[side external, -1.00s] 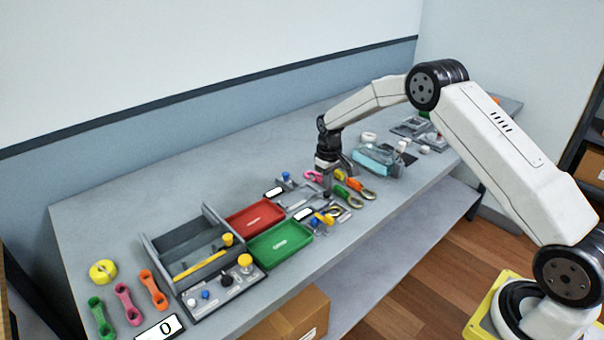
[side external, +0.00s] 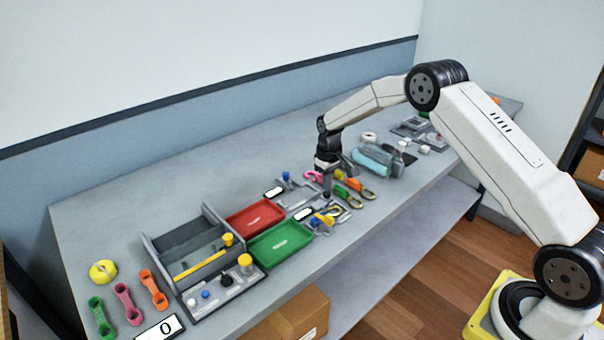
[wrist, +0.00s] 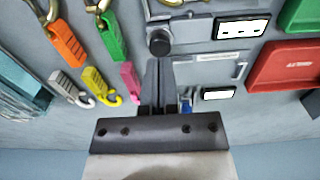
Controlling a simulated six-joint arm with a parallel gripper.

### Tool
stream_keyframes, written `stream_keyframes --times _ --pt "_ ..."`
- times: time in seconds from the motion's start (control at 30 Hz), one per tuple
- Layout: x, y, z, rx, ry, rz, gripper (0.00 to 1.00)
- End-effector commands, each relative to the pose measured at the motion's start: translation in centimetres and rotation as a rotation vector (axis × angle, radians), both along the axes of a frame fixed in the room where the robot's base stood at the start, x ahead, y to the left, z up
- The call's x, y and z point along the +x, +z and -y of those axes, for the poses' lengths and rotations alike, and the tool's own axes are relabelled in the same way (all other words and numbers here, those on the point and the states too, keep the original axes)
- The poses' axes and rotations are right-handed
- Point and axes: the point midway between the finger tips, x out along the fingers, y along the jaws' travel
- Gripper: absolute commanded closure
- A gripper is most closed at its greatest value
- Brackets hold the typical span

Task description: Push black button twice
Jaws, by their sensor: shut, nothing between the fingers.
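A round black button (wrist: 159,41) sits on a grey panel in the wrist view, just beyond my fingertips. In the side external view the same button (side external: 326,195) is small and partly hidden under my gripper (side external: 327,186). My gripper (wrist: 158,64) is shut and empty, fingers together, pointing down at the panel. The tips look close to the button's edge; I cannot tell whether they touch it. Another black knob (side external: 227,279) stands on the front-left panel with a yellow knob and small blue and white ones.
White displays (wrist: 242,28) are beside the button. Red (side external: 254,217) and green (side external: 281,244) trays lie left of my gripper. The table's back strip is clear.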

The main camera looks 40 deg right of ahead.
Motion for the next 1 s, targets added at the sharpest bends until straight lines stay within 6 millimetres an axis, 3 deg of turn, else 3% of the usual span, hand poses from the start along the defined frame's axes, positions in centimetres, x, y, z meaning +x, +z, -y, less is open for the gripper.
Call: stream_keyframes --times 1.0 --pt "0.0 -2.2 0.0 0.0 0.0 0.0 1.0"
